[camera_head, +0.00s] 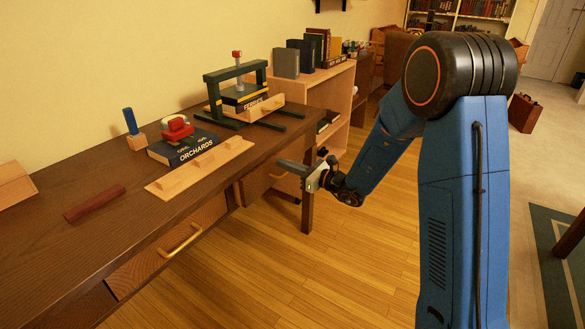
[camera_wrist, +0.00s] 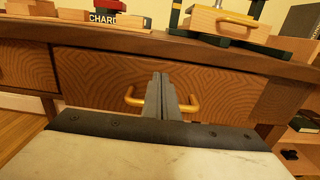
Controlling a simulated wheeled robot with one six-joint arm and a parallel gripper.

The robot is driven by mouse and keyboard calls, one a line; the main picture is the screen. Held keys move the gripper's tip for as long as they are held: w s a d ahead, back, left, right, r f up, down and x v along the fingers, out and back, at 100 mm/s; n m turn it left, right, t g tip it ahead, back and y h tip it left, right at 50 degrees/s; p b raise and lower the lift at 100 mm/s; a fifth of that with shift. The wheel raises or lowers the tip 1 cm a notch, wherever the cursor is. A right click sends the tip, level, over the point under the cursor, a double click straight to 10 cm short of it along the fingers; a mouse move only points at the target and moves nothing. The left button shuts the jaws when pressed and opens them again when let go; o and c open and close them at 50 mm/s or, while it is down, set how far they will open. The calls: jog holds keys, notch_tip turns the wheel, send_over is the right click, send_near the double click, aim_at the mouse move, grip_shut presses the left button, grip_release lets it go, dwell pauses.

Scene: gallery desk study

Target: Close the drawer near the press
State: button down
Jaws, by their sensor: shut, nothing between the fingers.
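The press (camera_head: 238,95), dark green with a red-topped screw, stands at the desk's far end; its lower part shows in the wrist view (camera_wrist: 225,22). The drawer (camera_wrist: 225,85) below it has a wavy-grained wooden front and a brass handle (camera_wrist: 131,97). In the head view this drawer (camera_head: 255,187) is seen at a steep angle, partly hidden. I cannot tell how far out it stands. My gripper (camera_head: 283,165) is shut and empty, pointing at the drawer front; in the wrist view its fingers (camera_wrist: 161,78) cover the handle's middle. Contact is unclear.
A second drawer (camera_head: 170,245) with a brass handle is at the near left. On the desk (camera_head: 60,235) lie an ORCHARDS book (camera_head: 185,150), a pale wooden strip (camera_head: 200,168) and a dark red bar (camera_head: 95,203). A bookcase (camera_head: 335,95) stands beyond. Floor beside the desk is clear.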

aim_at(275, 160)
jog(key=shift+w+a, duration=0.1)
jog(key=shift+a, duration=0.1)
jog(key=x, duration=0.4)
jog(key=shift+a+r, duration=0.1)
jog(key=shift+w+r, duration=0.1)
dwell(0.4)
